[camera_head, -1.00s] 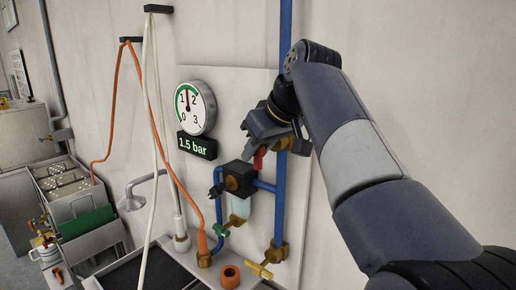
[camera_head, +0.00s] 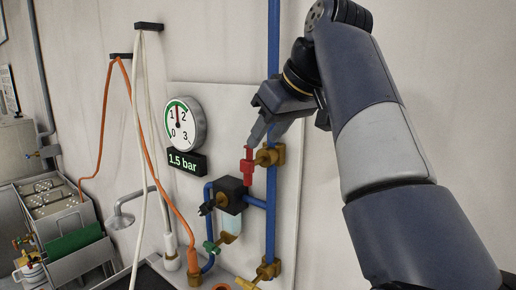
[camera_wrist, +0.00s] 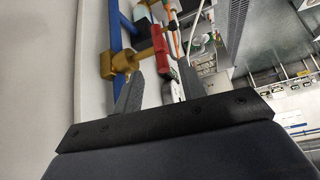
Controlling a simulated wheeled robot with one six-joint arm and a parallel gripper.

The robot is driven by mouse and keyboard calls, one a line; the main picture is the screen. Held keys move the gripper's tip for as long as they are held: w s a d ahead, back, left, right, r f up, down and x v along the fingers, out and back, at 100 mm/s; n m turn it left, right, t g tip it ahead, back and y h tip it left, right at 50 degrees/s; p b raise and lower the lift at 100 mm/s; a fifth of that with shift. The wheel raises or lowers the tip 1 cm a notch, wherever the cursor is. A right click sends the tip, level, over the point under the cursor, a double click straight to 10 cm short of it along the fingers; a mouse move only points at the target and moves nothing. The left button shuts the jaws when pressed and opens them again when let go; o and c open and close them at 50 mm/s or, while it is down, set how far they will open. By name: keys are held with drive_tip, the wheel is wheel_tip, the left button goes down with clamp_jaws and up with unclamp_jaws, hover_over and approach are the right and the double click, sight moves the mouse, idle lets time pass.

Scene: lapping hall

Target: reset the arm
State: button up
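My gripper (camera_head: 255,136) is in front of the wall panel, just above a red-handled valve (camera_head: 248,168) with a brass body on the blue pipe. In the wrist view my gripper (camera_wrist: 160,88) has its two fingers spread apart. The red handle (camera_wrist: 188,76) shows beyond the fingers, close to the right fingertip; I cannot tell whether they touch. No object shows held between the fingers.
A round gauge (camera_head: 185,122) with a "1.5 bar" display (camera_head: 187,163) is on the panel. A black regulator (camera_head: 231,194) sits below the valve. Orange (camera_head: 152,165) and white (camera_head: 142,130) hoses hang at left. A metal cabinet (camera_head: 65,205) stands further left.

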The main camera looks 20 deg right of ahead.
sight(251, 159)
drive_tip(key=shift+s+d+r, duration=0.15)
drive_tip(key=shift+s+r, duration=0.15)
drive_tip(key=shift+r, duration=0.1)
drive_tip(key=x, duration=1.1)
drive_tip(key=shift+s, duration=0.1)
drive_tip(key=shift+d+r, duration=0.1)
